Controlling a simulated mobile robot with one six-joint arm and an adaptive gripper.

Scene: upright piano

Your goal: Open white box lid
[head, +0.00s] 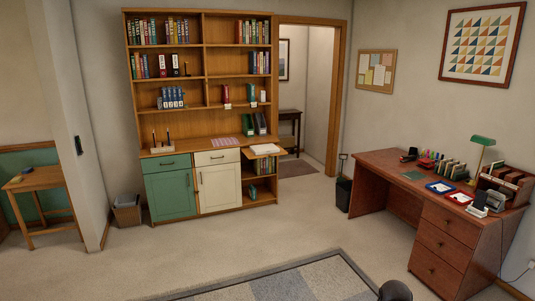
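I cannot make out a white box with a lid for certain. A small whitish object (477,211) sits at the front of the desk, too small to identify. A flat white item (265,149) lies on the pull-out shelf of the bookcase; it looks like paper or a thin case. A white cabinet door (219,187) with a white drawer front (217,157) above it is shut in the bookcase's lower part. My gripper is not recognisable in the head view.
A wooden bookcase (205,76) stands at the back beside an open doorway. A red-brown desk (388,169) stands at right, with a bin (343,193) beside it. A dark rounded object (395,291) is cut off at the bottom edge. The carpet between is clear.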

